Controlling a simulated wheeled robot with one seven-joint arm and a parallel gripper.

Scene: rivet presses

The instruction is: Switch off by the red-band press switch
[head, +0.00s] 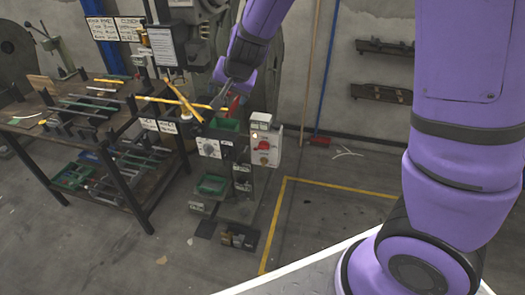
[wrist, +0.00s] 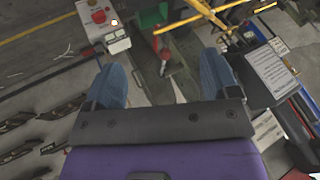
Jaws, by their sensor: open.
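A pale switch box (head: 264,150) with a red knob (head: 264,145) is mounted on the right side of the press (head: 212,150). A small bright lamp shows near its top left. In the wrist view the box (wrist: 98,22) is at the upper left, its red knob (wrist: 99,16) on a yellow patch. My gripper (head: 221,100) is above the press, left of and higher than the box. In the wrist view its two blue fingers (wrist: 163,72) are spread, with nothing held. A red-tipped part (wrist: 165,54) shows beyond the gap.
Yellow bars (head: 183,98) cross at the press, close to my gripper. A workbench (head: 75,110) with tools stands at left. A yellow floor line (head: 340,187) borders clear floor at right. Wall racks (head: 381,93) hang behind.

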